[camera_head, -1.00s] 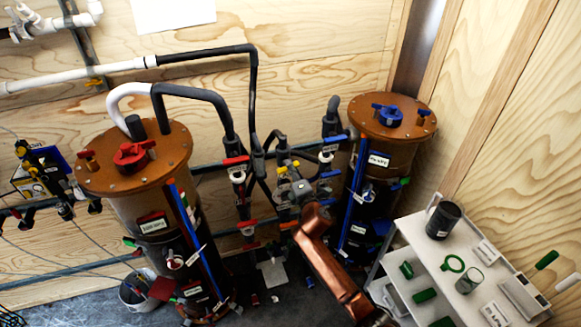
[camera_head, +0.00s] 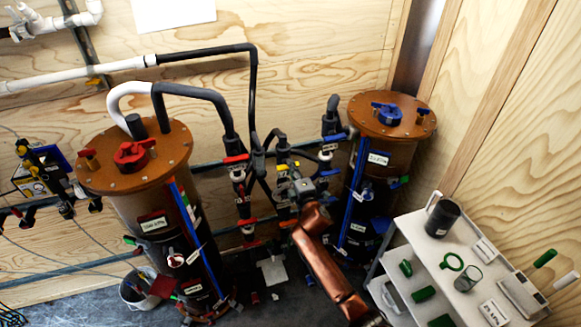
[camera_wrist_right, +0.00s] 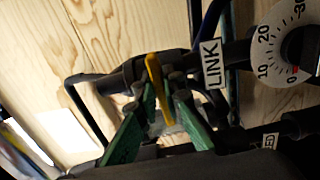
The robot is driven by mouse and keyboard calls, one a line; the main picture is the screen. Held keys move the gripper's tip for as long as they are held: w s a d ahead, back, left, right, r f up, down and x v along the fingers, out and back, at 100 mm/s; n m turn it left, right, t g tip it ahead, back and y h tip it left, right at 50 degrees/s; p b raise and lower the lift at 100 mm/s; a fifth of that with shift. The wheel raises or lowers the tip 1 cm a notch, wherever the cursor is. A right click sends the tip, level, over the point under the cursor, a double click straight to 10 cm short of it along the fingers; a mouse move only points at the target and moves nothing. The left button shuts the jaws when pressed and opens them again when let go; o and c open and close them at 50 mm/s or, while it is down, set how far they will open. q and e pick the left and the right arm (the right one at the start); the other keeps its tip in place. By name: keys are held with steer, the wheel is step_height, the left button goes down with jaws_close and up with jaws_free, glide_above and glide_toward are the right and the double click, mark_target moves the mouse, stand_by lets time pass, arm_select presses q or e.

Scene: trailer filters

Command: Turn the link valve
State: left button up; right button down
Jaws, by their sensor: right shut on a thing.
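The link valve shows in the right wrist view as a yellow handle (camera_wrist_right: 154,80) on a dark pipe, beside a white tag reading LINK (camera_wrist_right: 211,64). My right gripper (camera_wrist_right: 160,97) has green fingers on both sides of the handle's lower part and is shut on it. The handle's far end sticks out beyond the fingertips. In the head view my right gripper (camera_head: 299,187) is at the pipework between the two filter tanks; its fingertips and the held handle are too small to make out clearly there. My left gripper is not in view.
A brown-lidded tank with a red handle (camera_head: 134,154) stands left, and one with a blue handle (camera_head: 387,113) right. Red-handled valves (camera_head: 236,161) are close left of the gripper. A white cart (camera_head: 413,238) with loose parts stands front right. A round gauge (camera_wrist_right: 291,45) is near the handle.

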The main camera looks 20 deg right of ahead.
steer(key=c, duration=2)
jaws_free()
steer(key=shift+c, duration=0.2)
steer(key=s, duration=1.2)
steer(key=shift+d, duration=0.2)
steer(key=s+d+f+m+g, duration=0.2)
steer(key=s+f, duration=0.1)
steer(key=f, duration=1)
steer(key=s+d+f+m+g+h, duration=0.1)
steer(key=s+d+f+m+g, duration=0.2)
steer(key=f, duration=1)
steer(key=s+d+f+m+g, duration=0.15)
steer(key=s+f, duration=0.25)
steer(key=f, duration=0.9)
steer(key=s+d+f+m+g, duration=0.3)
steer(key=s+f+m+g, duration=0.15)
steer(key=s+f, duration=1.35)
steer(key=s+f+m+g, duration=0.2)
steer(key=s+f, duration=0.3)
steer(key=s, duration=0.7)
steer(key=s+f+m+g, duration=0.2)
steer(key=s+f, duration=0.3)
steer(key=s, duration=0.8)
steer(key=s+f+m+g, duration=0.1)
steer(key=s+f, duration=0.5)
steer(key=s, duration=0.6)
steer(key=shift+s+m+g, duration=0.35)
steer(key=shift+m+g, duration=0.05)
steer(key=shift+g, duration=0.2)
